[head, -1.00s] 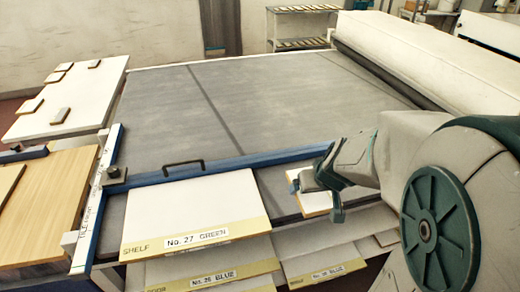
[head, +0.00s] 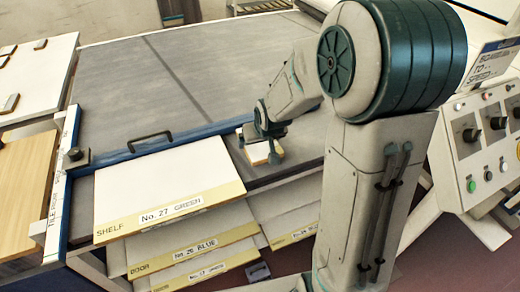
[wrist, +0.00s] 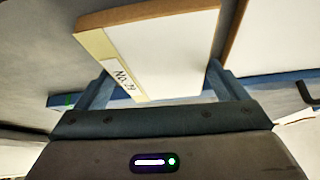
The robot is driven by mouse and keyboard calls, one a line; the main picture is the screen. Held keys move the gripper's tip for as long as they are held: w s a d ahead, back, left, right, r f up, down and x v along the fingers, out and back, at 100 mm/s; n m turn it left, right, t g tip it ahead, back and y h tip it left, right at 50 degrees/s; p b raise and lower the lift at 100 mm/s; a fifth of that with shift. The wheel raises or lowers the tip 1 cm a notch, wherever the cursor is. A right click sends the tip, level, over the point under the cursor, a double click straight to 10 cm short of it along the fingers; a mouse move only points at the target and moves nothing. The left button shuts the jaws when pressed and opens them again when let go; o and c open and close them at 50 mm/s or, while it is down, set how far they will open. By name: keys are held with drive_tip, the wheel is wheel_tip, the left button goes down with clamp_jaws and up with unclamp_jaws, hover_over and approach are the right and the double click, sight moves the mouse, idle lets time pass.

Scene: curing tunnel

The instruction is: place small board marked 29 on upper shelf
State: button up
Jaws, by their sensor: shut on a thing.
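The small board (wrist: 150,45) has a white face, brown edges and a cream strip with a label reading No. 29. My gripper (wrist: 157,85) is shut on it, with one blue finger on each side. In the head view my gripper (head: 267,130) and the small board (head: 260,155) are over the front edge of the grey belt, just right of the large No. 27 GREEN board. Whether the board touches anything beneath is unclear. At the top edge a rack (head: 262,7) shows only in part; its upper shelf is out of view.
The large No. 27 GREEN board (head: 165,185) lies on top of several labelled boards at the front. A blue bar (head: 185,140) with a black handle crosses the belt (head: 210,85). A white table (head: 35,75) with small boards stands left, a control panel (head: 485,140) right.

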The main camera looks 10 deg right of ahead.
sight(261, 147)
drive_tip(key=shift+f, duration=1.95)
drive_tip(key=shift+f, duration=0.2)
drive_tip(key=o, duration=0.7)
drive_tip(key=shift+r, duration=0.15)
